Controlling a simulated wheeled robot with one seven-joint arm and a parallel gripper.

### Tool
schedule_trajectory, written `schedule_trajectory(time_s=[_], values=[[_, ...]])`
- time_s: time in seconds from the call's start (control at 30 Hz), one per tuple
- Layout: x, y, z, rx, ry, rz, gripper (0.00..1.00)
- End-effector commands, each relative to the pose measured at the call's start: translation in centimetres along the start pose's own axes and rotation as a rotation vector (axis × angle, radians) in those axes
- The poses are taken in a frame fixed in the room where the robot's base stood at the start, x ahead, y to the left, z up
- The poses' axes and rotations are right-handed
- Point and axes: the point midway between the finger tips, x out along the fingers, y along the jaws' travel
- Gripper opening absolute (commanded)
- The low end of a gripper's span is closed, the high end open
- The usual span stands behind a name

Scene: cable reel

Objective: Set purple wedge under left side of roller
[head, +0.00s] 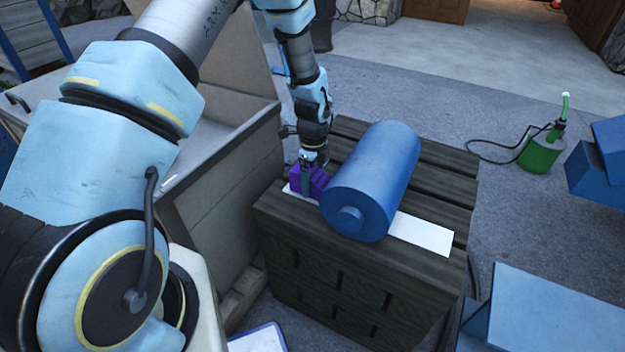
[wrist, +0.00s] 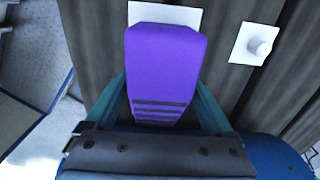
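The purple wedge (head: 309,180) is at the left end of the white strip (head: 422,233), close to the left side of the blue roller (head: 372,180). My gripper (head: 308,166) comes down on the wedge from above. In the wrist view the wedge (wrist: 163,65) lies between my two teal fingers (wrist: 161,90), which meet its sides. The roller lies across the strip on a slatted wooden stand; part of it shows at the lower edge of the wrist view (wrist: 270,150). The wedge's underside is hidden, so I cannot tell whether it touches the strip or roller.
The dark wooden stand (head: 345,275) has edges close to the wedge. A large grey crate (head: 215,150) stands on the left. A green canister (head: 541,152) with a hose and blue boxes (head: 545,310) are on the right. A white plate with a knob (wrist: 254,44) shows in the wrist view.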

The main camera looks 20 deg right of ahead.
Motion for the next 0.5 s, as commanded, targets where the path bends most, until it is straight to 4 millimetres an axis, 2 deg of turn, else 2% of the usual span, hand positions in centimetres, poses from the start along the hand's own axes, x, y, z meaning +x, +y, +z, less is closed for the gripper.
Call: schedule_trajectory(time_s=[0.03, 0.1, 0.33, 0.5], values=[[0.0, 0.0, 0.0, 0.000, 0.000, 0.000, 0.94], [0.0, 0.0, 0.0, 0.000, 0.000, 0.000, 1.00], [0.0, 0.1, 0.0, 0.000, 0.000, 0.002, 1.00], [-1.5, 0.0, 0.1, 0.000, 0.000, -0.001, 1.00]])
